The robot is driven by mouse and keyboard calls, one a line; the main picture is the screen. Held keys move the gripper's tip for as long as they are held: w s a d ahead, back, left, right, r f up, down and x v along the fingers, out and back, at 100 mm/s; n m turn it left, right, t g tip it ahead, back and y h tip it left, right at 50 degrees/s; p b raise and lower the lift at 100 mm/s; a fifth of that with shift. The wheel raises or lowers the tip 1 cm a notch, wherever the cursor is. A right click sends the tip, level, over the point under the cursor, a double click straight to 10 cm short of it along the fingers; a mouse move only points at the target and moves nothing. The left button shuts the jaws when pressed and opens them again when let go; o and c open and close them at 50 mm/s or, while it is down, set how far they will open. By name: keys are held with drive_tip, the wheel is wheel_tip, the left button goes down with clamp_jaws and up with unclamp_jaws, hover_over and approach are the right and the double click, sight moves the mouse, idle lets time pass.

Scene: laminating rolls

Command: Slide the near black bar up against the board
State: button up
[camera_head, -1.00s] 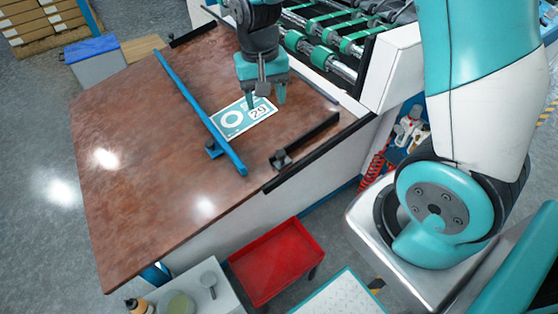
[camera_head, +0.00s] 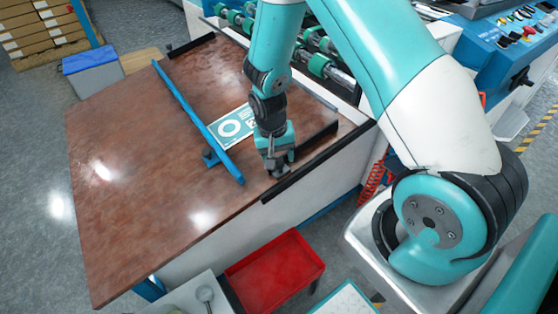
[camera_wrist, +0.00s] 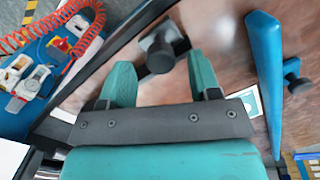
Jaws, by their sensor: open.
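The near black bar (camera_head: 316,136) lies on the brown table, apart from the board, towards the table's right edge. My gripper (camera_head: 278,168) is over its near end and hides that part in the head view. In the wrist view the bar's black knob (camera_wrist: 158,52) shows between the fingertips of my gripper (camera_wrist: 162,72), which is open with gaps on both sides. I cannot tell how high the fingers are over it. The teal and white board (camera_head: 232,124) lies flat beside the blue bar (camera_head: 198,112), its right part hidden by my arm.
The blue bar also stands at the right in the wrist view (camera_wrist: 265,70). A black rail (camera_head: 318,162) runs along the table's (camera_head: 120,170) right edge. A machine with green rollers (camera_head: 320,66) is behind. A red tray (camera_head: 275,272) is below. The table's left is clear.

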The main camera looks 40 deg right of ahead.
drive_tip(key=shift+f, duration=0.95)
drive_tip(key=shift+c, duration=0.2)
